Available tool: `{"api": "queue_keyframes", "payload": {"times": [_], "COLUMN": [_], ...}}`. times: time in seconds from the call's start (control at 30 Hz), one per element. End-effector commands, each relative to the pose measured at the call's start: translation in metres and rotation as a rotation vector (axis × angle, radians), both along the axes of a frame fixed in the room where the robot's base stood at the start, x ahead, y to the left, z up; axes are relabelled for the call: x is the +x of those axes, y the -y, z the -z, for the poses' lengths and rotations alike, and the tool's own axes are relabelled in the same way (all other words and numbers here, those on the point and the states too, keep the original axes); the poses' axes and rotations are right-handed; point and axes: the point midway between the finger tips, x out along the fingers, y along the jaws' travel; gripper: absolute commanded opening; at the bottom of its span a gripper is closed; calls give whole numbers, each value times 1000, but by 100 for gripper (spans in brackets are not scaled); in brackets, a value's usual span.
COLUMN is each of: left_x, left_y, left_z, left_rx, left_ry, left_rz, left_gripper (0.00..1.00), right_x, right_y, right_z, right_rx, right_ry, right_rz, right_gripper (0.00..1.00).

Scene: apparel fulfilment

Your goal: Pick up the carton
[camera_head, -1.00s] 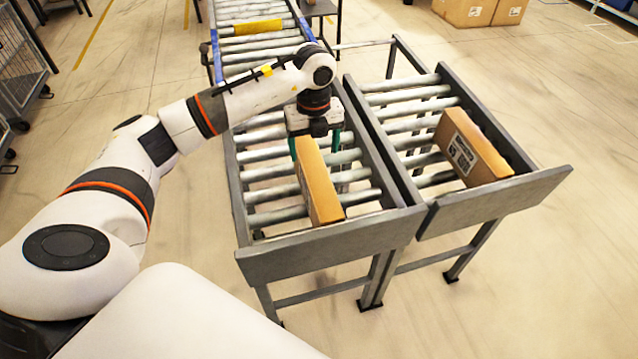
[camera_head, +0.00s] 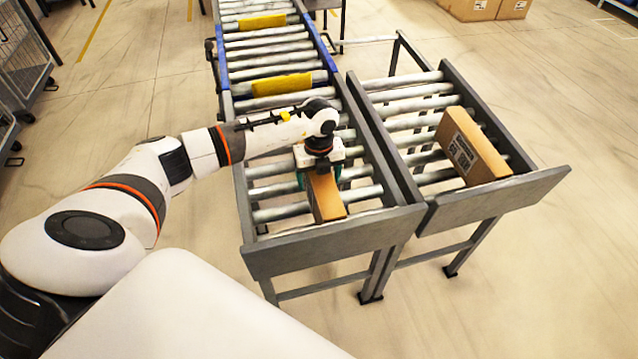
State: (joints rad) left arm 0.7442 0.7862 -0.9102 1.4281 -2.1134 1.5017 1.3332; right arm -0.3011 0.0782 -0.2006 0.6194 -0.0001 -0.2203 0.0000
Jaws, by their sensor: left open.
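A brown carton (camera_head: 326,197) stands on edge on the rollers of the left conveyor lane, near its front end plate. My left gripper (camera_head: 320,180) is over the carton's far part, pointing down, with its green fingers on either side of it. The fingers are open; whether they touch the carton cannot be told. The gripper body hides the carton's far end. A second brown carton (camera_head: 472,147) with a white label stands on edge on the right lane, away from the gripper. My right gripper is not in view.
The left roller lane has a grey metal frame (camera_head: 335,240) with a raised front plate. The right lane has a similar frame (camera_head: 500,193). Yellow pieces (camera_head: 282,86) lie on the rollers farther back. More cartons (camera_head: 485,8) stand on the floor at the back right.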

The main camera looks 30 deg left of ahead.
Motion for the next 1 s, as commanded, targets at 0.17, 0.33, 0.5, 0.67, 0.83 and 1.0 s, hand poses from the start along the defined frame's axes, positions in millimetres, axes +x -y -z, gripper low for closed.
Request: {"api": "queue_keyframes", "payload": {"times": [0.17,0.33,0.5,0.67,0.83,1.0], "left_x": [0,0,1,1,2,2], "left_y": [0,0,0,0,0,0], "left_z": [0,0,-2,-2,-16,-48], "left_rx": [0,0,-1,-1,0,-1], "left_ry": [0,0,2,3,6,9], "left_rz": [1,1,0,0,1,1], "left_gripper": [62,34,14,14,14,14], "right_x": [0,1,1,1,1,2], "right_y": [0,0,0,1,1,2], "right_z": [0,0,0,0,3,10], "right_rx": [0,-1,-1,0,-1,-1], "right_ry": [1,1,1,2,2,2], "right_rz": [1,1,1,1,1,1], "right_gripper": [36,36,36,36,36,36]}}
